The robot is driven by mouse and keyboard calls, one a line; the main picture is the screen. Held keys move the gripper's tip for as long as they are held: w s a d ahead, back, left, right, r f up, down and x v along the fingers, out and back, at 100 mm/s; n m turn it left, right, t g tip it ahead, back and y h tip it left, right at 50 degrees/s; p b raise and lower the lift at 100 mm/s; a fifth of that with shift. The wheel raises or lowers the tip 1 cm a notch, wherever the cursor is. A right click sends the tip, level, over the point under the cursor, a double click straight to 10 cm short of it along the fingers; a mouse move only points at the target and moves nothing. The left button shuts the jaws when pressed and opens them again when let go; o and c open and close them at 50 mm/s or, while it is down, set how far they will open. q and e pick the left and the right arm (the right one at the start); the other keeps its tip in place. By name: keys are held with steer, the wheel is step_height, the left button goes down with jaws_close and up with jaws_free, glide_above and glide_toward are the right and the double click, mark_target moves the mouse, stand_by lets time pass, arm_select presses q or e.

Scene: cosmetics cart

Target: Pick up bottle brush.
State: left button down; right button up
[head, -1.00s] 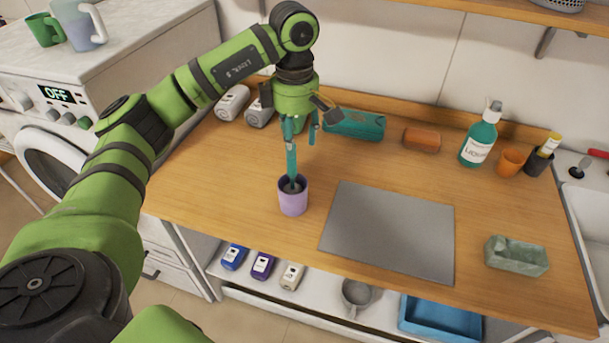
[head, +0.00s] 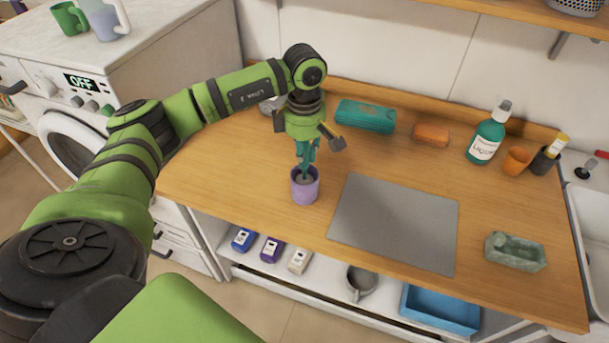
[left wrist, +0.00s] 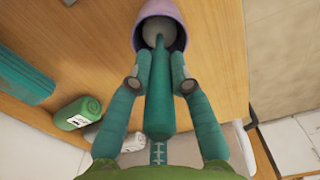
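The bottle brush stands upright in a purple cup (head: 305,188) on the wooden counter, its head hidden inside. Its teal handle (left wrist: 157,95) points up between the fingers of my left gripper (head: 307,158). In the left wrist view, my left gripper (left wrist: 160,62) has one finger on each side of the handle. The fingers look open, with a small gap beside the handle near the tips. The cup (left wrist: 160,20) shows at the top of that view. My right gripper is not in view.
A grey mat (head: 392,222) lies right of the cup. Behind stand a teal case (head: 365,116), an orange-brown block (head: 431,134) and a soap bottle (head: 485,142). A green stone dish (head: 514,252) is at front right. A shelf with several small bottles (head: 271,250) lies below.

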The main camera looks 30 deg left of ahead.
arm_select(q)
steer(key=c, duration=1)
jaws_free()
steer(key=shift+c, duration=0.2)
